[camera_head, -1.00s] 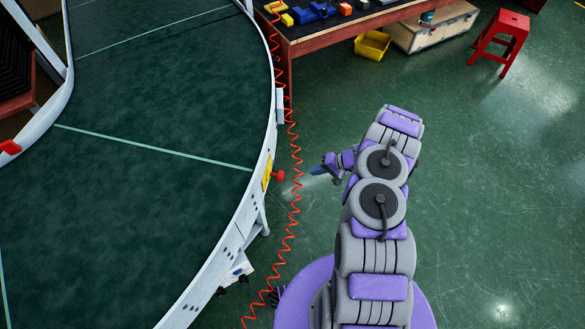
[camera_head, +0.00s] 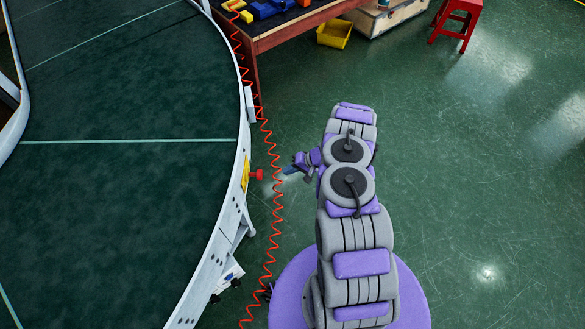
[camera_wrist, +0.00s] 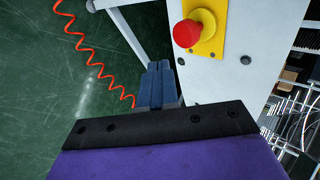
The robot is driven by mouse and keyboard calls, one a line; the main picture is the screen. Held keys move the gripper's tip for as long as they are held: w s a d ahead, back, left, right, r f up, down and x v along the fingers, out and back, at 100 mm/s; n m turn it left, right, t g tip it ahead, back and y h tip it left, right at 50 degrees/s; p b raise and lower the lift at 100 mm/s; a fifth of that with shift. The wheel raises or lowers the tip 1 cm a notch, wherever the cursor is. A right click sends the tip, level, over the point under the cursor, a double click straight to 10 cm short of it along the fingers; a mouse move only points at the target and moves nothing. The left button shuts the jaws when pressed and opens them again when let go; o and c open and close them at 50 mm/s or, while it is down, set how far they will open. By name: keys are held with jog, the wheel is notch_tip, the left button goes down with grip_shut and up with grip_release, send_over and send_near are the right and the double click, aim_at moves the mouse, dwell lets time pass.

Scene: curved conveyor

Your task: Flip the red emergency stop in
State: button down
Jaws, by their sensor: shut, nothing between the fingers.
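The red emergency stop (camera_head: 257,174) is a round red button on a yellow plate (camera_head: 245,173), fixed to the outer side of the white conveyor frame. In the wrist view the red button (camera_wrist: 187,33) stands out from its yellow plate (camera_wrist: 207,28), above and right of my fingers. My gripper (camera_head: 284,174) is just right of the button, with a small gap between them in the head view. Its blue fingers (camera_wrist: 157,85) are together and empty. They appear apart from the button.
The curved conveyor (camera_head: 130,200) fills the left. A coiled red cord (camera_head: 266,215) hangs between the frame and my arm. A workbench (camera_head: 290,22) with coloured parts, a yellow bin (camera_head: 333,34) and a red stool (camera_head: 457,20) stand at the back. The green floor at right is clear.

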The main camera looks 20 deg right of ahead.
aim_at(260, 175)
jog(key=w+a+f+b, duration=0.1)
jog(key=w+a+f, duration=0.2)
jog(key=a, duration=0.4)
jog(key=shift+w+a+f, duration=0.15)
jog(key=shift+a+f, duration=0.15)
jog(key=shift+f, duration=0.1)
jog(key=shift+a, duration=0.15)
jog(key=shift+w+a, duration=0.4)
jog(key=shift+a, duration=0.25)
